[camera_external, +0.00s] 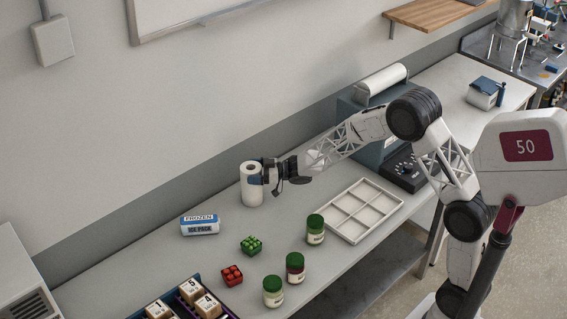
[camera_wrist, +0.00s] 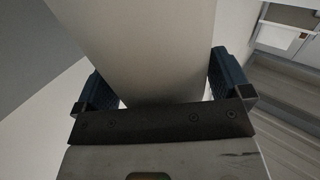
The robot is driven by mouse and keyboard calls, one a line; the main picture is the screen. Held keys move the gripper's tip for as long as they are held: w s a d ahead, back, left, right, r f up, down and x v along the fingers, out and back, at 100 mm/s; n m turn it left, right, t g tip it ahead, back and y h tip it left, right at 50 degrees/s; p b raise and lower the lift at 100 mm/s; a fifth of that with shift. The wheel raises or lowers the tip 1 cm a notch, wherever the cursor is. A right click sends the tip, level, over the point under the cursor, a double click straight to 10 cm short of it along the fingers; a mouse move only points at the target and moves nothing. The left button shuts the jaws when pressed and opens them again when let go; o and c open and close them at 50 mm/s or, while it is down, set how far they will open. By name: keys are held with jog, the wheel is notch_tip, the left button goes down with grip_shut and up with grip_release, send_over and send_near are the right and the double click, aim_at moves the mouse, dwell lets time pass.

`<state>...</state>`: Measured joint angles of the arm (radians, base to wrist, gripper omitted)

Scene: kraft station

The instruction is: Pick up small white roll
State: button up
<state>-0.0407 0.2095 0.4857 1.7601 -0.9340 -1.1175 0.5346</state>
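A small white roll (camera_external: 250,191) with a hole in its top stands upright on the grey bench near the wall in the external view. My gripper (camera_external: 264,174) is at its right side, near the upper half. In the wrist view the roll (camera_wrist: 150,45) fills the space between the two dark blue fingers of my gripper (camera_wrist: 160,85). The fingers are wide apart, one on each side of it, and slim light gaps show beside the roll near the palm. Whether the pads touch it is hard to see.
Green-lidded jars (camera_external: 315,230) stand near the front edge. A white divided tray (camera_external: 364,211) lies right, before a machine bearing a larger white roll (camera_external: 382,80).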

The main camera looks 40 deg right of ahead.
jog(key=c, duration=1.3)
jog(key=shift+r, duration=0.2)
jog(key=shift+r, duration=0.9)
jog(key=shift+s+d+r, duration=0.1)
jog(key=shift+s+r, duration=0.2)
jog(key=shift+r, duration=0.45)
jog(key=s+d, duration=0.1)
jog(key=s, duration=0.4)
jog(key=s+r, duration=0.1)
jog(key=s, duration=0.4)
jog(key=s+d, duration=0.1)
jog(key=s, duration=0.4)
jog(key=shift+d+r, duration=0.15)
jog(key=shift+d, duration=0.2)
